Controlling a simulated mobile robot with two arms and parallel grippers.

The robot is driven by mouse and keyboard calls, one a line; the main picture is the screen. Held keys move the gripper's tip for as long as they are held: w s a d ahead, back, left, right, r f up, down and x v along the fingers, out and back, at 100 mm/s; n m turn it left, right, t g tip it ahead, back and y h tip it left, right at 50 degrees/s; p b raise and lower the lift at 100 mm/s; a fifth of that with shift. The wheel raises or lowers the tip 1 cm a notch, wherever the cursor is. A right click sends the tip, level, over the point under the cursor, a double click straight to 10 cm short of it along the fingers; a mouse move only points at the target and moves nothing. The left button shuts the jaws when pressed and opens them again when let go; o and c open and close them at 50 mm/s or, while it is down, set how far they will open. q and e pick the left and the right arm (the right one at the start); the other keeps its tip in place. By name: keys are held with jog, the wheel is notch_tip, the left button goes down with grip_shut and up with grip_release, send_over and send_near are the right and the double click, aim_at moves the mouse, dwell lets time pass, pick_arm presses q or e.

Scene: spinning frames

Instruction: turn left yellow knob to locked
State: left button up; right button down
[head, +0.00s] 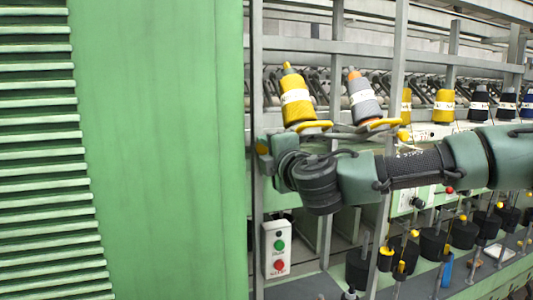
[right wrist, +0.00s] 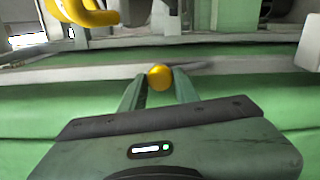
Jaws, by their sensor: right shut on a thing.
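The left yellow knob (right wrist: 160,77) is a small round ball in the right wrist view. It sits between the two fingertips of my right gripper (right wrist: 159,84), which is shut on it. In the head view my right gripper (head: 264,153) reaches to the grey post beside the large green panel, and a bit of yellow shows at its fingers. Most of the knob is hidden there, and I cannot tell which way it is turned. My left gripper is not in view.
A green ribbed panel (head: 160,150) fills the left. Above my right arm are a yellow spool (head: 296,102), a grey spool (head: 364,101) and curved yellow guides (head: 315,124). A button box (head: 276,249) hangs below. Grey uprights and dark bobbins crowd the right.

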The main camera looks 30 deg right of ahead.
jog(key=n+b, duration=0.1)
jog(key=n, duration=0.3)
jog(key=shift+f+b, duration=0.1)
jog(key=shift+b, duration=0.2)
jog(key=n+b, duration=0.1)
jog(key=n, duration=0.8)
jog(key=shift+b, duration=0.3)
jog(key=shift+n, duration=1.8)
jog(key=c, duration=1.1)
grip_release()
jog(key=shift+o, duration=0.2)
jog(key=shift+d, duration=0.1)
